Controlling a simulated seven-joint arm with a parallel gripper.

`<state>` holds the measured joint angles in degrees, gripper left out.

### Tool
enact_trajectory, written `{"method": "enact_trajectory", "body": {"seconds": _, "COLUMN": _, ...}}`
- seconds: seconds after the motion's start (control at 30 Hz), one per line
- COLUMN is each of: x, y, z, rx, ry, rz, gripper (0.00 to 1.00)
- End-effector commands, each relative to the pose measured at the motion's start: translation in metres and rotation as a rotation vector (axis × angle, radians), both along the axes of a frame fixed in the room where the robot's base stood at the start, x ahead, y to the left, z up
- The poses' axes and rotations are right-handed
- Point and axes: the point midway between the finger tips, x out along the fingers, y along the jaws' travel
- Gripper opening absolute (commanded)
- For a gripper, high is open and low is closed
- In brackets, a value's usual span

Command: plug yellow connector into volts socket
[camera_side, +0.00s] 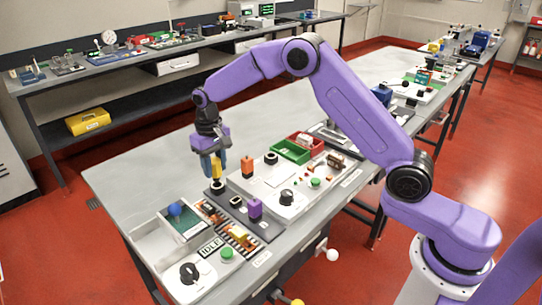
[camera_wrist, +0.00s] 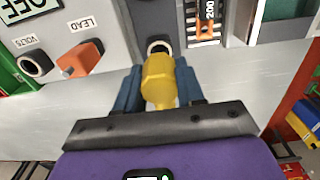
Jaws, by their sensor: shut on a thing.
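My gripper (camera_side: 217,175) is shut on the yellow connector (camera_wrist: 159,80), which shows between the blue fingers in the wrist view. The connector points down at a round dark socket (camera_wrist: 158,46) on the grey panel; I cannot tell whether it sits in it or is just above it. In the side view, the yellow connector (camera_side: 217,166) is upright above this dark socket (camera_side: 217,187). The socket labelled VOLTS (camera_wrist: 36,63) is empty, to the left in the wrist view, beside an orange connector (camera_wrist: 80,58) labelled LEAD.
The orange connector (camera_side: 247,167) stands on the white panel, and a purple connector (camera_side: 254,208) stands on the grey panel. A black knob (camera_side: 287,197), a green bin (camera_side: 291,151) and a red bin (camera_side: 308,143) are nearby. The table (camera_side: 125,181) is bare at the left.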

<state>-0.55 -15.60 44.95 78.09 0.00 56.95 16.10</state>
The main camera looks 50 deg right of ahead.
Motion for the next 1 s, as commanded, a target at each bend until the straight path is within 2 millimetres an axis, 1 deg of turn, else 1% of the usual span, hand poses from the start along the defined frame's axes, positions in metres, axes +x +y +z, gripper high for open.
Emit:
{"method": "enact_trajectory", "body": {"seconds": 0.43, "x": 0.0, "y": 0.0, "z": 0.003, "rx": 0.0, "ry": -0.002, "rz": 0.0, "gripper": 0.01}}
{"method": "enact_trajectory", "body": {"seconds": 1.0, "x": 0.001, "y": 0.0, "z": 0.032, "rx": 0.001, "ry": -0.002, "rz": -0.001, "gripper": 0.01}}
